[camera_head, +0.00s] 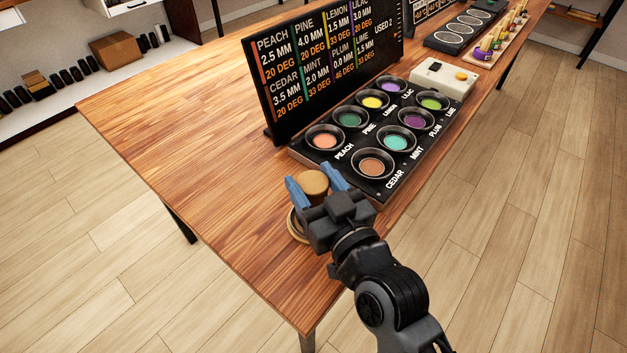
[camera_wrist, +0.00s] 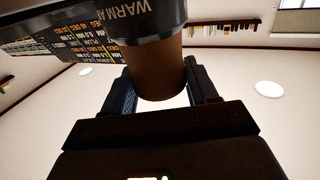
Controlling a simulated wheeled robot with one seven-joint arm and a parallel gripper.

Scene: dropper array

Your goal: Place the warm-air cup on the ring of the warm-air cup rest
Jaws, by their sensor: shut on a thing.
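The warm-air cup is a brown, round-topped cylinder (camera_head: 314,181) between the blue fingers of my gripper (camera_head: 309,174). My gripper is shut on it near the table's front edge. In the wrist view the brown cylinder (camera_wrist: 158,75) stands between the dark fingers, and a wider dark band (camera_wrist: 125,25) lettered "WARM A" adjoins it. The warm-air cup rest shows as a round tan rim (camera_head: 294,228) on the table, just below and left of my gripper. My gripper hides most of the rest. I cannot tell whether the cup touches the ring.
A black tray (camera_head: 331,166) of several coloured wells stands right behind my gripper. A black lettered board (camera_head: 275,105) rises behind the tray. A white box with a yellow button (camera_head: 443,75) stands farther right. The wooden table (camera_head: 190,150) is clear to the left.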

